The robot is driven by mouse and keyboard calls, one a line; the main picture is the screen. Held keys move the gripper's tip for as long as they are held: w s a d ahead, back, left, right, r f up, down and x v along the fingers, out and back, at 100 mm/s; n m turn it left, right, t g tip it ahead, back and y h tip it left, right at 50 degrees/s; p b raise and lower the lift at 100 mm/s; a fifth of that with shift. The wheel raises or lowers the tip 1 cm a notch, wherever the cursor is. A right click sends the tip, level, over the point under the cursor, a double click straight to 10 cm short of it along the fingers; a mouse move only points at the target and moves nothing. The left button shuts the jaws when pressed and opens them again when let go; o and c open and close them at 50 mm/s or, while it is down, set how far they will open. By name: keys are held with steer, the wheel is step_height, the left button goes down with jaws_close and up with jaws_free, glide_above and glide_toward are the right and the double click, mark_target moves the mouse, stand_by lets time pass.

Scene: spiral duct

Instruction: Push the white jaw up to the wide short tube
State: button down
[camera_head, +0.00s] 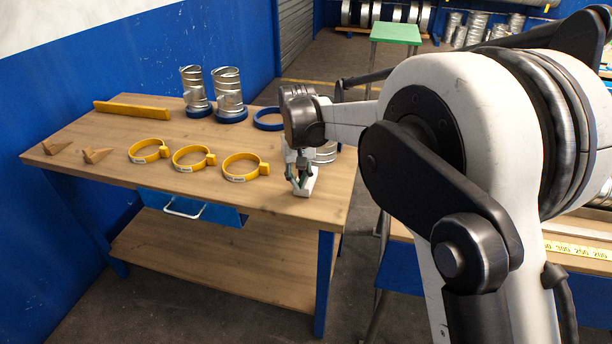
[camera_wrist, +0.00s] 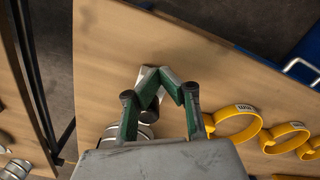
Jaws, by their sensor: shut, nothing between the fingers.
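The white jaw (camera_head: 309,181) is a small pale block on the wooden table near its front right edge. It also shows in the wrist view (camera_wrist: 149,73), partly hidden by my fingers. My gripper (camera_head: 298,183) has its green-sided fingers closed together, pointing down at the jaw. In the wrist view the fingertips (camera_wrist: 167,84) meet over it; I cannot tell whether they touch it. The wide short tube (camera_head: 326,153), ribbed silver metal, stands just behind the jaw and is partly hidden by my arm. It also shows in the wrist view (camera_wrist: 142,131), beside the left finger.
Yellow clamp rings (camera_head: 193,158) lie in a row left of my gripper. Two silver duct pieces (camera_head: 229,94) stand on blue rings farther back, near another blue ring (camera_head: 268,119). A yellow bar (camera_head: 132,110) and brown wedges (camera_head: 96,155) lie at left. The front table edge is close.

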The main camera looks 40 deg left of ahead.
steer(key=shift+w, duration=0.1)
steer(key=shift+w+a, duration=0.4)
steer(key=shift+w, duration=0.65)
steer(key=shift+w+a, duration=0.35)
steer(key=shift+w, duration=0.65)
steer(key=shift+w+a, duration=0.4)
steer(key=shift+w, duration=0.65)
steer(key=shift+s, duration=0.1)
steer(key=shift+s+d+b, duration=0.15)
steer(key=shift+s+d, duration=0.05)
steer(key=shift+s, duration=0.35)
steer(key=shift+s+d+b, duration=0.15)
steer(key=shift+s+d, duration=0.05)
steer(key=shift+s, duration=0.35)
steer(key=shift+r+p, duration=1.9)
steer(key=shift+r, duration=2.6)
